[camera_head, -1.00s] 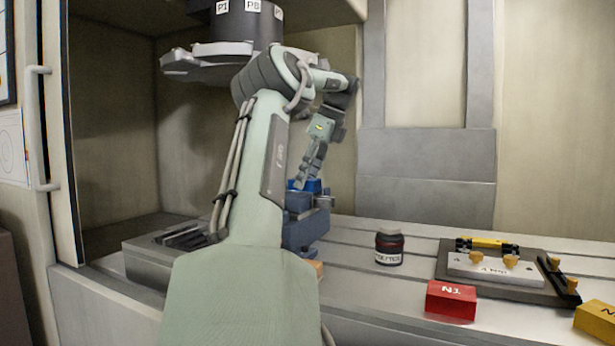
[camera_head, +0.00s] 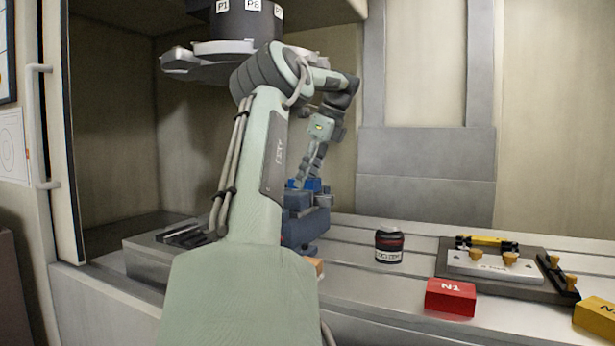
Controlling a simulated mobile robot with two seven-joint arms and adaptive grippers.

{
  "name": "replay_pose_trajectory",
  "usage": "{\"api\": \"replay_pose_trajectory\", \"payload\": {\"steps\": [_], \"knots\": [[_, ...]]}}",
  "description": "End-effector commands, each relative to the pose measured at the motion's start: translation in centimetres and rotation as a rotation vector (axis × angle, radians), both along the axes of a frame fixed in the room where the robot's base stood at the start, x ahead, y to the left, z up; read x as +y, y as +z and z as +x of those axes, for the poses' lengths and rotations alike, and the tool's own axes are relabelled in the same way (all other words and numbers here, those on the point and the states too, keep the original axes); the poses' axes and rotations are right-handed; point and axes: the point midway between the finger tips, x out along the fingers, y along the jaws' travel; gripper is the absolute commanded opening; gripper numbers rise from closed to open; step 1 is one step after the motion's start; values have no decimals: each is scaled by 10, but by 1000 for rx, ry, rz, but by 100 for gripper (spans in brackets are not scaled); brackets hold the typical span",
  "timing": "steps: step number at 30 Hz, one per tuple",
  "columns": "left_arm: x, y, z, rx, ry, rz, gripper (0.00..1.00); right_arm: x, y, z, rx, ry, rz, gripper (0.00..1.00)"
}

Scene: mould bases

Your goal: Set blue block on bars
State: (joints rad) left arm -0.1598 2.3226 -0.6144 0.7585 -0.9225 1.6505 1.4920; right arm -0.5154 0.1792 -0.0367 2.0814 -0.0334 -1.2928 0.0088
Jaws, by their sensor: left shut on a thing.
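The blue block (camera_head: 314,185) shows just above the jaws of a dark blue-grey vise (camera_head: 300,230) near the middle of the camera_head view. My left gripper (camera_head: 302,182) points down at the block and is shut on it. My left arm hides the left part of the vise and some of the block. The bars cannot be made out, so I cannot tell whether the block touches them. My right gripper is not in view.
A dark jar (camera_head: 389,246) stands on the slotted table right of the vise. A red block (camera_head: 450,297), a clamped plate fixture (camera_head: 493,265) and a yellow block (camera_head: 597,318) lie farther right. A tool carousel (camera_head: 240,55) hangs above my arm.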

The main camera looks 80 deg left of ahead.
Motion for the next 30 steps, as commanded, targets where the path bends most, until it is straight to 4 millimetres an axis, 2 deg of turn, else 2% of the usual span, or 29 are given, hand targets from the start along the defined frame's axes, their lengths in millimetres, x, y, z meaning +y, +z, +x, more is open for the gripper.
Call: {"api": "replay_pose_trajectory", "payload": {"steps": [1,2,21,30], "knots": [[-2,-10,0,4,1,-18,3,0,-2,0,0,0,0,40],[-2,-11,0,5,1,-19,3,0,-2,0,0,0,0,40],[-2,-25,0,13,3,-43,3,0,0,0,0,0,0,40],[-2,-23,-1,13,4,-42,3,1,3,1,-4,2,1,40]]}}
